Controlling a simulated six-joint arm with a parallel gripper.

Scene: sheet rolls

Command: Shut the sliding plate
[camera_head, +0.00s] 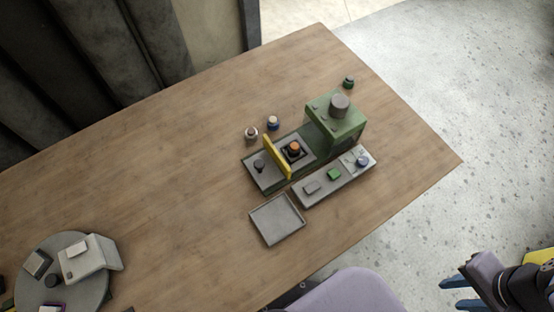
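A small machine stands on the wooden table, with a green housing (340,122) at its right end and a grey base. A yellow upright plate (278,158) stands across this base. I cannot tell for sure whether it is the sliding plate. A dark knob (259,165) stands on the base left of the yellow plate. An orange-topped round piece (293,149) sits in a dark square recess between the yellow plate and the housing. My gripper (449,295) is at the lower right, off the table and far from the machine. Its two blue fingers are apart, with nothing between them.
A grey panel (312,188) with a green button lies along the machine's front. A square grey tray (277,220) is below it. Small jars (273,122) stand behind, another (348,82) at the upper right. A round grey stand (62,290) holds items at lower left. The table's middle is clear.

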